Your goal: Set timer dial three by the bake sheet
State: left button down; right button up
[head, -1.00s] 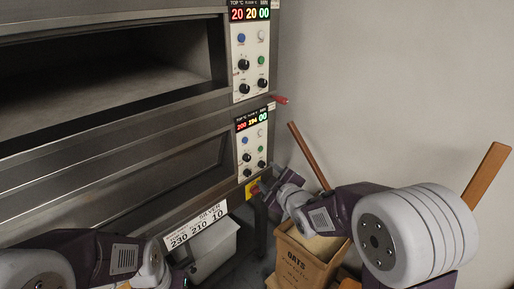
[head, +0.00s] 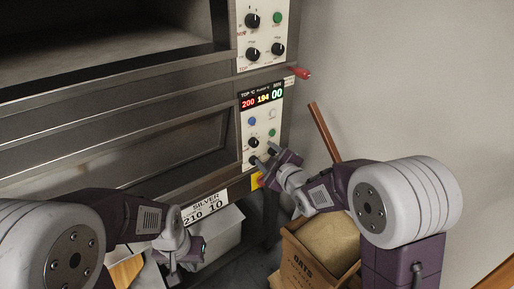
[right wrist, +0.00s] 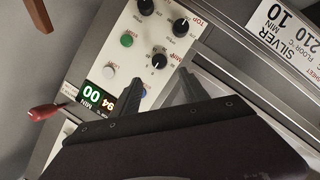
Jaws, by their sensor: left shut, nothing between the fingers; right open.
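The lower oven panel (head: 262,119) has a display (head: 262,97) reading 200, 194 and 00. Its black dials show below the buttons; my right gripper hides part of them in the head view. In the right wrist view one dial (right wrist: 159,61) lies just beyond the fingers, closest to the display, with a MIN label near it. My right gripper (right wrist: 168,88) is open, its fingers short of this dial, apart from it as far as I can tell. The bake sheet (head: 206,205) shows SILVER, 210 and 10; it also shows in the right wrist view (right wrist: 293,32). My left gripper (head: 178,274) is shut and empty.
A red handle (head: 299,72) sticks out right of the panel. An oats box (head: 303,268) stands below my right arm, with a wooden stick (head: 324,132) behind. A pale bin (head: 222,238) is below the sheet. The upper panel (head: 263,36) is above.

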aim_at(255, 144)
jog(key=p+x, duration=0.1)
jog(key=x, duration=0.8)
jog(key=shift+d, duration=0.15)
grip_shut()
